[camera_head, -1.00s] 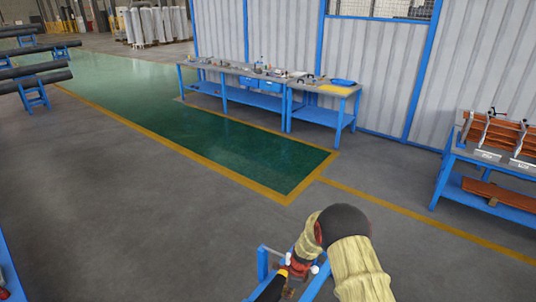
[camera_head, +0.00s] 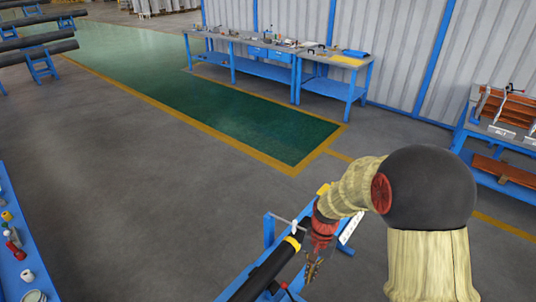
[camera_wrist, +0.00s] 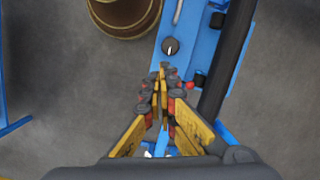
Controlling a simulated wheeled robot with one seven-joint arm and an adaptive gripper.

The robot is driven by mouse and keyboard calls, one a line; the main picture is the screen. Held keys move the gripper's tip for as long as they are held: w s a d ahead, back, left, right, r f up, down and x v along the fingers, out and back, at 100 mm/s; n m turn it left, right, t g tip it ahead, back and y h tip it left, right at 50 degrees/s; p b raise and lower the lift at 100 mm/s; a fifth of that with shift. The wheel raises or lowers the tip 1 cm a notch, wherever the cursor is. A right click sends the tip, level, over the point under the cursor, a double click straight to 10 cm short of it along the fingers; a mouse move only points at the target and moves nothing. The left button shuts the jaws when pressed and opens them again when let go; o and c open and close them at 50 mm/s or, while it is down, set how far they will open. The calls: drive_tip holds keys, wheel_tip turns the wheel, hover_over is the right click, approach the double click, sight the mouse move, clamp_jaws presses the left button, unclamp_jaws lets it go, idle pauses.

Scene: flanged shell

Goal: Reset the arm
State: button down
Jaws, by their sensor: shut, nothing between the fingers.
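My arm, in a tan cover with a large black joint, rises at the lower right of the head view. It bends down to my gripper (camera_head: 313,268), which points downward beside a black pipe (camera_head: 266,272) with a yellow band. In the wrist view my gripper (camera_wrist: 160,75) has its yellow and dark fingers brought together at the tips, with nothing seen between them. It is above a blue stand (camera_wrist: 178,48), and the black pipe (camera_wrist: 228,60) runs along its right side, apart from the fingers.
A brown round container (camera_wrist: 125,14) stands on the floor beside the blue stand. A blue table with small items (camera_head: 18,240) is at the left edge. Workbenches (camera_head: 270,70) line the back wall, and a rack with orange-brown parts (camera_head: 500,135) is at right. The grey floor between is open.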

drive_tip(key=s+d+r+n+t+b, duration=0.2)
drive_tip(key=s+r+t+b, duration=0.2)
drive_tip(key=s+r, duration=0.4)
drive_tip(key=s+d+r+n+t+h+b, duration=0.1)
drive_tip(key=s+d+r+n+t+b, duration=0.1)
drive_tip(key=s+r+b, duration=0.4)
drive_tip(key=s+d+r+t, duration=0.1)
drive_tip(key=s+r, duration=0.2)
drive_tip(key=r, duration=0.2)
drive_tip(key=shift+s+n+t, duration=0.3)
drive_tip(key=shift+t, duration=0.1)
